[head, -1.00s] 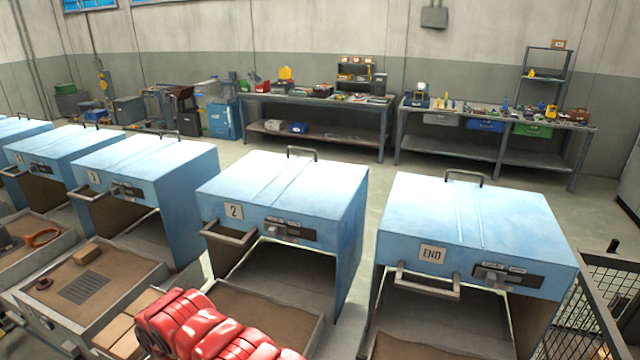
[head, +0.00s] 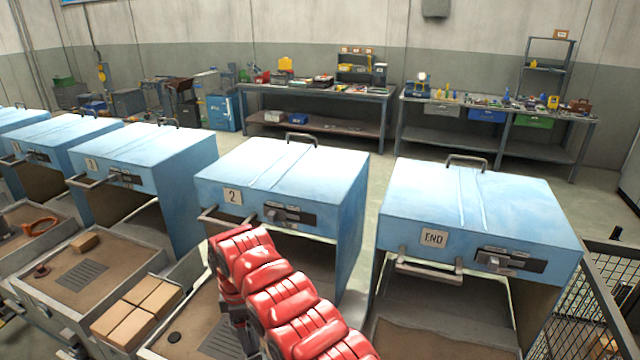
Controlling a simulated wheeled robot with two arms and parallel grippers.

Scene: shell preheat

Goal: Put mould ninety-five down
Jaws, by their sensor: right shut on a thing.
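My right arm, red and padded, reaches in from the bottom right and bends downward over the tray (head: 166,352) in front of furnace 2 (head: 280,180). My right gripper (head: 243,335) points down at the end of it, dark and partly covered by the red wrist. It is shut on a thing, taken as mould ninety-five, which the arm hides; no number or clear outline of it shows. My left gripper is not in view.
Furnace END (head: 475,215) stands open at the right, with a bare sandy bed in front. Tan bricks (head: 137,312) lie on a ledge left of the tray. Furnace 3 (head: 145,160) and its tray (head: 60,290) are further left. A mesh fence (head: 575,310) borders the right.

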